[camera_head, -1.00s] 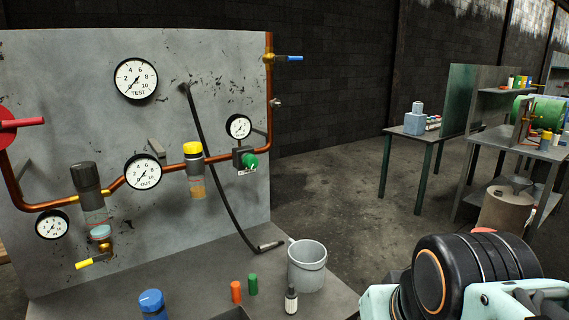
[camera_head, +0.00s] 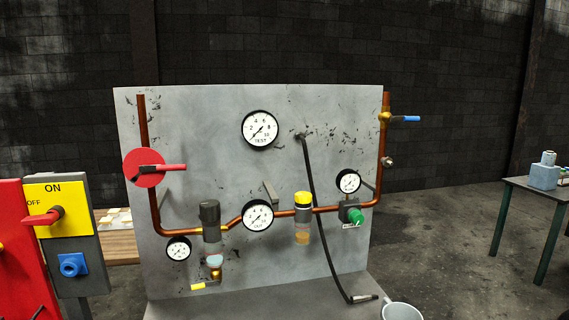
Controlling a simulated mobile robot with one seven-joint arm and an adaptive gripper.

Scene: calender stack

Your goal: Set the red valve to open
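The red valve (camera_head: 144,168) is a red disc with a red bar handle on the copper pipe at the panel's left side. Its handle (camera_head: 168,167) points to the right, roughly level and across the upright pipe. The pipe (camera_head: 144,120) runs up and down behind it. My gripper is not in the head camera view, so its state and distance from the valve do not show.
The grey panel (camera_head: 210,130) carries gauges, a blue-handled valve (camera_head: 405,119), a yellow-handled valve (camera_head: 205,286) and a green knob (camera_head: 355,216). A switch box (camera_head: 83,245) with a red handle stands at the left. A bucket (camera_head: 402,311) is at the bottom right.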

